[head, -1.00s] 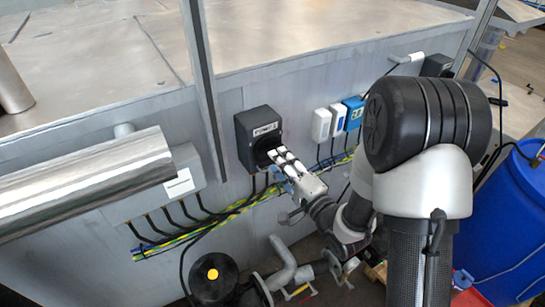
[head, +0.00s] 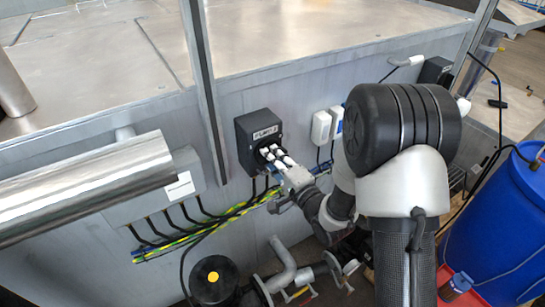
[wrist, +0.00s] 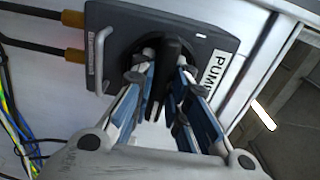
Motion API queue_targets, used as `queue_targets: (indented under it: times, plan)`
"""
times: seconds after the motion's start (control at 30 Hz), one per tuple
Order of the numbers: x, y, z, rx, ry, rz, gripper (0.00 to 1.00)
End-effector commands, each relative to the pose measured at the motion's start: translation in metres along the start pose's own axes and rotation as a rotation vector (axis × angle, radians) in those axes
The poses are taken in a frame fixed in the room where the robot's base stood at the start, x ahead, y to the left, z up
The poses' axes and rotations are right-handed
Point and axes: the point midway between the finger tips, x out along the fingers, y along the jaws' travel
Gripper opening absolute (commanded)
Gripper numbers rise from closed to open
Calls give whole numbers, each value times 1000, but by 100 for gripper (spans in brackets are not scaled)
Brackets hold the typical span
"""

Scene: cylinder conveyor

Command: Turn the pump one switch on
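The pump switch is a dark grey box (head: 259,125) on the metal wall, with a label at its top that starts with "PUM" in the wrist view; the number is hard to read. In the wrist view the box (wrist: 120,20) has a black rotary knob (wrist: 170,72) on its face. My gripper (head: 268,153) is at the front of the box. In the wrist view my gripper (wrist: 160,75) has one finger on each side of the knob, with narrow gaps visible, so it looks open around it. The knob's tip at the box is partly hidden by the fingers.
A light grey junction box (head: 150,195) with cables is to the left, behind a shiny metal cylinder (head: 90,185). White and blue boxes (head: 321,127) are to the right. A blue barrel (head: 500,220) stands at the far right. Pipes (head: 283,265) are below.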

Motion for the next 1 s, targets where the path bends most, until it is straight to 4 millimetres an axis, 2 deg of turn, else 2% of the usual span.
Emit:
queue_targets:
  times: [0.17,0.63,1.0]
  plan:
    - [0,0,0,0,0,0,0]
    - [0,1,0,-43,0,-1,0]
    - [0,4,0,-301,0,-5,0]
